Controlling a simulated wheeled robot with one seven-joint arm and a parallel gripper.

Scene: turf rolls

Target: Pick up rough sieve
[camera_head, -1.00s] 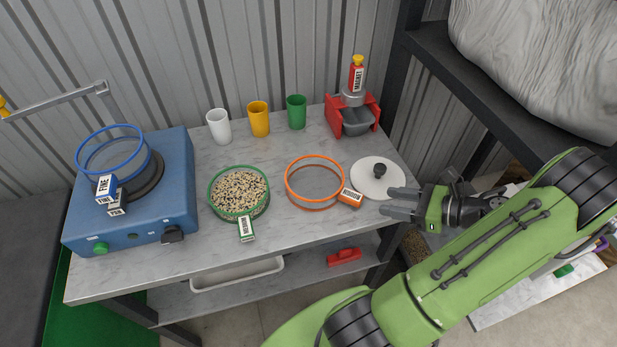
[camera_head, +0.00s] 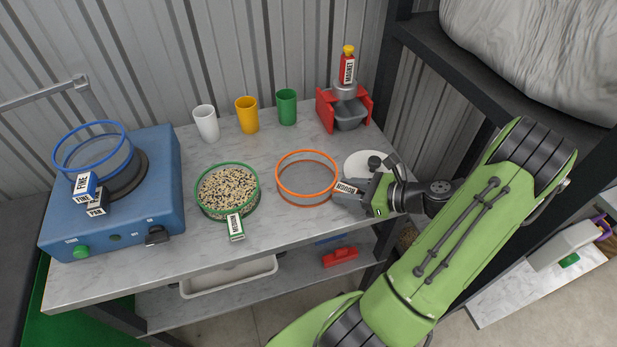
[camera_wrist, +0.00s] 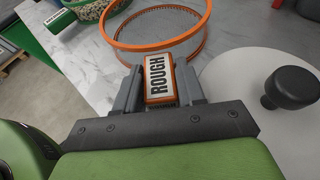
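The rough sieve (camera_head: 307,157) is an orange ring with a mesh, standing upright on the marble table. It also shows in the wrist view (camera_wrist: 155,47). Its orange handle with the white ROUGH tag (camera_wrist: 160,78) points toward my gripper. My gripper (camera_head: 347,196) is low over the table, with one finger on each side of this handle. It also shows in the wrist view (camera_wrist: 160,88). The fingers lie very close to the handle's sides; I cannot tell whether they press on it. The sieve seems to rest on the table.
A green sieve of grains (camera_head: 230,216) stands left of the rough sieve. A white lid with a black knob (camera_head: 357,160) lies close by my gripper. Three cups (camera_head: 246,115) and a red magnet stand (camera_head: 326,109) are behind. The blue shaker (camera_head: 60,225) is at left.

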